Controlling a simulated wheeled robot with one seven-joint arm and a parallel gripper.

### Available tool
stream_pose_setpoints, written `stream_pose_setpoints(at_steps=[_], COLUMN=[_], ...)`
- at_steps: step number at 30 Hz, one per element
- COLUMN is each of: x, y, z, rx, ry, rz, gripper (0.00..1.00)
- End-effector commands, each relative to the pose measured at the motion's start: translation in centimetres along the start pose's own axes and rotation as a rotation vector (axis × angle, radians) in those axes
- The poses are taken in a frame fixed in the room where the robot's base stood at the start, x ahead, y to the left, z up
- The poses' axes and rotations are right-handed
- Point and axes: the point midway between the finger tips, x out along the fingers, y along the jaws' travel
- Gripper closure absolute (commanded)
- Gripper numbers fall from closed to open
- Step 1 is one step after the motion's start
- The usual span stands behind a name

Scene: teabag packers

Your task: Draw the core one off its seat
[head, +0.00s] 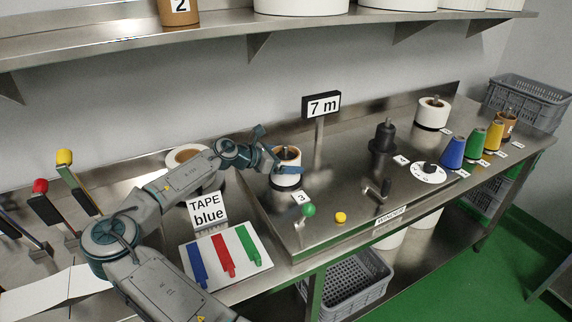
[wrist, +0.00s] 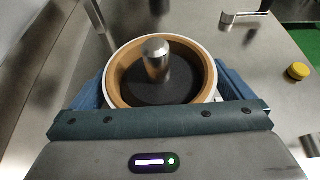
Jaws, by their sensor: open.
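A short ring with a brown inner wall and a white outside (head: 287,181) sits around an upright steel post by the label 3. It fills the middle of the wrist view (wrist: 117,89), with the post (wrist: 157,62) rising through it and a dark floor inside. My gripper (head: 279,151) is open, with one blue finger on each side of this ring. In the wrist view, whether the fingers touch it is unclear. A brown core (head: 508,128) with a dark post stands at the far right end of the bench. Its number is too small to read.
A sign reading 7 m (head: 321,105) stands behind the ring. A green knob (head: 308,210) and a yellow button (head: 341,217) lie in front. A dark spindle (head: 383,138), a white dial (head: 428,173) and coloured cones (head: 453,153) stand to the right. A shelf (head: 300,34) hangs above.

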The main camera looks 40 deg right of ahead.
Motion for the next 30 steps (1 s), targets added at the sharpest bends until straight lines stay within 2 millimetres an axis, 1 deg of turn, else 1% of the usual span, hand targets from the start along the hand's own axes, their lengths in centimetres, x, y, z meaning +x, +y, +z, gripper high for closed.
stream_pose_setpoints(at_steps=[3, 4, 5, 6, 8, 9, 20, 26, 30], x=[0.0, 0.0, 0.0, 0.0, 0.0, 0.0, -0.1, -0.7, -1.3], y=[0.0, 0.0, 0.0, 0.0, 0.0, 0.0, 0.0, 0.1, 0.1], z=[0.0, 0.0, 0.0, 0.0, 0.0, 0.0, 0.2, 1.4, 2.9], rx=[0.000, 0.000, 0.000, 0.000, 0.000, 0.000, 0.000, 0.002, 0.002], ry=[0.000, 0.000, 0.000, 0.000, 0.000, 0.000, 0.000, 0.001, 0.002], rz=[0.001, 0.001, 0.001, 0.001, 0.000, 0.000, 0.001, 0.002, 0.002], gripper=[0.00, 0.03, 0.11, 0.22, 0.39, 0.41, 0.41, 0.41, 0.41])
